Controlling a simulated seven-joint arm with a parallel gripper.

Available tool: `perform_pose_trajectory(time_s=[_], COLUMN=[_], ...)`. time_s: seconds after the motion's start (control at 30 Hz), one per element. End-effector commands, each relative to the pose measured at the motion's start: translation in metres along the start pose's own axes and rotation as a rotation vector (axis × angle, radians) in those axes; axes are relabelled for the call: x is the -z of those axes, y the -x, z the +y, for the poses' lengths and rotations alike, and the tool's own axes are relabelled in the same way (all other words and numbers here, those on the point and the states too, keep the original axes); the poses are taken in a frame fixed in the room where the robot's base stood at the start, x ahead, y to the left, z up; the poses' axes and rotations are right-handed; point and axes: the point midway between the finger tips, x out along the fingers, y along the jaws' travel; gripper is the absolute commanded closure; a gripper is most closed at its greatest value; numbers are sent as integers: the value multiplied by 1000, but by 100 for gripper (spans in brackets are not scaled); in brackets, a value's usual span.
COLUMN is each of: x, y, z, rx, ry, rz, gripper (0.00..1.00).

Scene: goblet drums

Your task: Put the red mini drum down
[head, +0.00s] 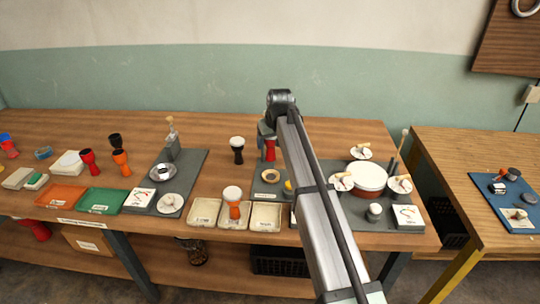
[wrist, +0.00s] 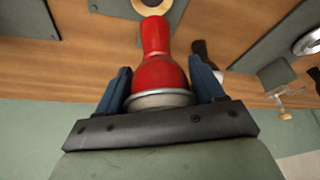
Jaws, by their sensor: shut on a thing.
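The red mini drum (wrist: 160,68) is a goblet shape with a pale metal rim at its wide end. In the wrist view it sits between the two blue fingers of my gripper (wrist: 158,80), which is shut on it around the wide end. The narrow foot points away from the gripper. In the head view only a small part of the red drum (head: 270,152) shows below my gripper (head: 266,132), with my arm beside it.
A black drum with a white head (head: 237,148) stands just left. A wooden ring (head: 270,176) lies on the mat in front. Cream trays (head: 265,216) line the front edge; one holds an orange drum (head: 233,200).

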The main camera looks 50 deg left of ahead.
Motion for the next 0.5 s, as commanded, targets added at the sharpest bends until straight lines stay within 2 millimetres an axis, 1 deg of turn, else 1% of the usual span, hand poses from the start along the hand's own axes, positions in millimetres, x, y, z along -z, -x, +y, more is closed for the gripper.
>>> perform_pose_trajectory(time_s=[0.13, 0.2, 0.27, 0.37, 0.5], x=[6, 4, -8, -33, -74], y=[12, 19, 27, 40, 55], z=[-14, -26, -38, -54, -72], rx=[5, 9, 12, 14, 14], ry=[13, 25, 35, 49, 63], rz=[4, 9, 15, 24, 30], gripper=[69, 69, 69, 69, 69])
